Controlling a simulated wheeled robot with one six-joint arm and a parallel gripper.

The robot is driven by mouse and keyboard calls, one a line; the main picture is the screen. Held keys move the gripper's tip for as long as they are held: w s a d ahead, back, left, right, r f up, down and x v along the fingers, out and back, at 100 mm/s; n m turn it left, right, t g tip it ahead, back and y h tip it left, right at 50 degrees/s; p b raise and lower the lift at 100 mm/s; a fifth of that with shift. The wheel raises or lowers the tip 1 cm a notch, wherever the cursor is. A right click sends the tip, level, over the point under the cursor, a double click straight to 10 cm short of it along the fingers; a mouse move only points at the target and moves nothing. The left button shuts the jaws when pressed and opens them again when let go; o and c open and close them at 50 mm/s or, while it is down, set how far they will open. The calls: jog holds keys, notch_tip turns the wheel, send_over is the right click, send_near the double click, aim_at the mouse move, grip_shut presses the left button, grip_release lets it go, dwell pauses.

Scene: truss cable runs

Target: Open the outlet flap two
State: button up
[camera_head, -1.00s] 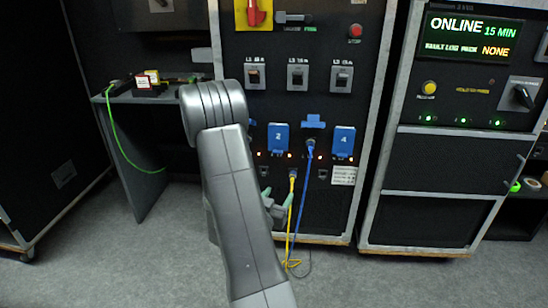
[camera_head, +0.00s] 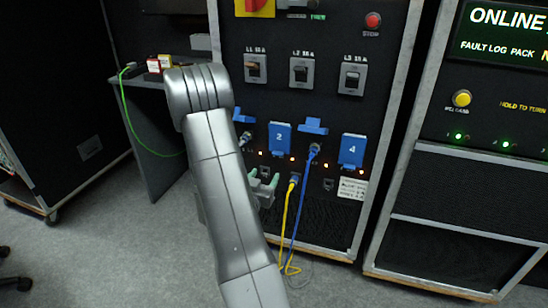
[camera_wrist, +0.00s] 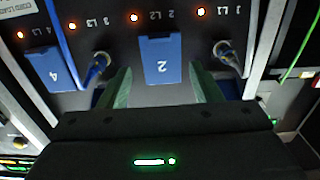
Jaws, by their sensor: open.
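Outlet flap two (camera_head: 279,140) is a blue cover marked 2, hanging closed on the black panel. It also shows in the wrist view (camera_wrist: 161,62), upside down, in the upper middle. My gripper (camera_head: 263,187) is below flap two in the head view, partly hidden by my forearm. In the wrist view its green fingers (camera_wrist: 163,88) are apart, one on each side of the flap's free edge, with nothing between them. I cannot tell whether they touch the panel.
Flap four (camera_head: 351,150) is closed. Flap three (camera_head: 313,126) stands raised above a plugged blue cable (camera_head: 305,190). Flap one (camera_head: 242,117) is raised above a plug. A yellow cable (camera_head: 284,215) hangs from a lower socket. Breakers (camera_head: 302,72) sit above; a shelf (camera_head: 150,78) is left.

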aim_at(277, 155)
jog(key=b+x, duration=0.1)
jog(key=x, duration=1)
jog(key=shift+w+d, duration=0.15)
jog(key=shift+w, duration=0.15)
jog(key=shift+c, duration=0.2)
